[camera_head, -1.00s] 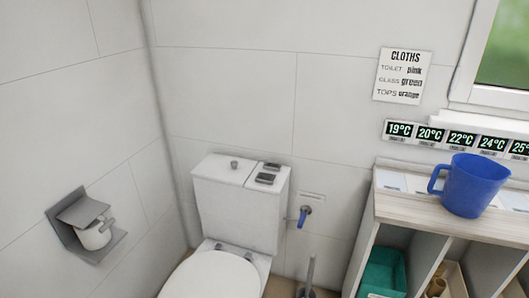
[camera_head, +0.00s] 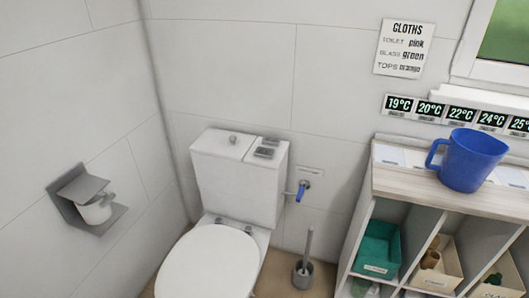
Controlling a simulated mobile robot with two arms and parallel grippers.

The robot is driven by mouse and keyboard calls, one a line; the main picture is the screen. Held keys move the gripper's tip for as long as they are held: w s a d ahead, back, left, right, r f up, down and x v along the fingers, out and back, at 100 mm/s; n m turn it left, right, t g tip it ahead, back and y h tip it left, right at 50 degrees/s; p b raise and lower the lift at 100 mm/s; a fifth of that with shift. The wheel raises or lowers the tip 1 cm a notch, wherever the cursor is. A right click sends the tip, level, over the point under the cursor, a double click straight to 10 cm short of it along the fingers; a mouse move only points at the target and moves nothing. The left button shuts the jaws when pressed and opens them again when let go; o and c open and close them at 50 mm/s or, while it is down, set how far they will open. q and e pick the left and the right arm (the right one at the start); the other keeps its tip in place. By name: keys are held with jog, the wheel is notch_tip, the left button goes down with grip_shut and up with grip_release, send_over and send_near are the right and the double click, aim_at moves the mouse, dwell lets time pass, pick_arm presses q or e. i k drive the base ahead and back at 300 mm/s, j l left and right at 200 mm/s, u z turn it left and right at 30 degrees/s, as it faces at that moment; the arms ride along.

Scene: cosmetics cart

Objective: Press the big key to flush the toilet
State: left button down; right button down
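The white toilet (camera_head: 208,265) stands against the back wall with its seat lid down. Its cistern (camera_head: 235,190) is behind the lid. On the right part of the cistern top are two dark grey keys. The nearer key (camera_head: 264,153) looks slightly bigger than the farther key (camera_head: 270,142), but they are small here. A round grey knob (camera_head: 233,139) sits on the left part of the cistern top. Neither of my grippers is in view, and nothing touches the keys.
A blue valve handle (camera_head: 301,192) sticks out of the wall right of the cistern. A toilet brush (camera_head: 304,270) stands on the floor below it. A shelf unit (camera_head: 455,197) at right carries a blue jug (camera_head: 469,160). A paper holder (camera_head: 84,205) is on the left wall.

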aim_at(262, 152)
jog(key=i+l, duration=0.95)
jog(key=l, duration=0.15)
jog(key=u, duration=1.6)
